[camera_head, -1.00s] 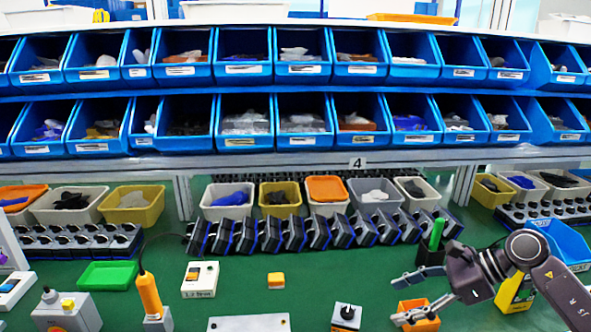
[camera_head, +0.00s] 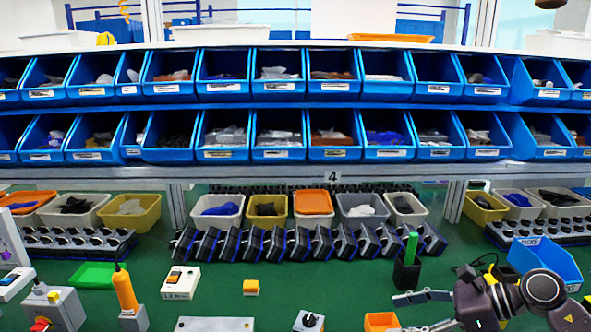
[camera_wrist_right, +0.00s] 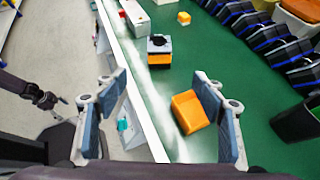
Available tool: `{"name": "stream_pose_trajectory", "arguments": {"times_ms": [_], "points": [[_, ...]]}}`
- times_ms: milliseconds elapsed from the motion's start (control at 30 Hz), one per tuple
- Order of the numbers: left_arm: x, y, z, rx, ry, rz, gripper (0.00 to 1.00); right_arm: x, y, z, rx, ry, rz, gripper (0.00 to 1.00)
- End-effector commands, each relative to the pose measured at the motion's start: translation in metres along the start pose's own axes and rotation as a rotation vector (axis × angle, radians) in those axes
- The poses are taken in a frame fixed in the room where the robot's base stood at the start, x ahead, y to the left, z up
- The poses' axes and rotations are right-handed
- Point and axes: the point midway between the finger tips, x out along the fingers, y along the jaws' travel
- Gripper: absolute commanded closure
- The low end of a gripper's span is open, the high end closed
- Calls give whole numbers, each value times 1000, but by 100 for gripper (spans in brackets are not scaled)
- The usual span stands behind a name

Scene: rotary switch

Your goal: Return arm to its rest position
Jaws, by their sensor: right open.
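My right gripper (camera_head: 402,313) is at the lower right of the head view, over the green worktop, with its fingers spread and pointing left. In the right wrist view its two fingers (camera_wrist_right: 160,80) are wide apart with nothing between the pads. A box with a black rotary knob (camera_head: 309,322) stands at the front of the worktop. A dark part at the wrist view's left looks like my left gripper (camera_wrist_right: 45,98); its jaws are unclear.
A black holder with a green item (camera_head: 407,268) stands behind my right gripper, and a blue bin (camera_head: 545,262) is to its right. Rows of blue bins (camera_head: 277,140) and switches (camera_head: 310,244) line the back. The worktop's middle (camera_head: 330,280) is mostly clear.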

Motion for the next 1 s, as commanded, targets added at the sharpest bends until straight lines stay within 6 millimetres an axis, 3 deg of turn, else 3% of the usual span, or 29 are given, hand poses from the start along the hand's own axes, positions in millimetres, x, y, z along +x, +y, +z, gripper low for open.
{"name": "stream_pose_trajectory", "arguments": {"times_ms": [267,400,500,633,733,833,1000], "points": [[0,-7,-2,0,3,-8,24,32,14,51,161,-270,-28,37],[0,-4,-3,0,3,-4,24,40,20,85,328,-474,-46,37],[0,-1,-3,0,4,-1,24,38,19,108,521,-667,-65,37],[0,1,-3,2,4,1,24,22,8,119,835,-915,-98,37],[0,1,-2,2,3,2,24,6,-5,107,1102,-1085,-134,37],[0,2,-2,3,2,2,24,-6,-15,76,1387,-1233,-181,37],[0,2,-1,3,2,2,24,-14,-12,-8,1898,-1427,-302,37]]}}
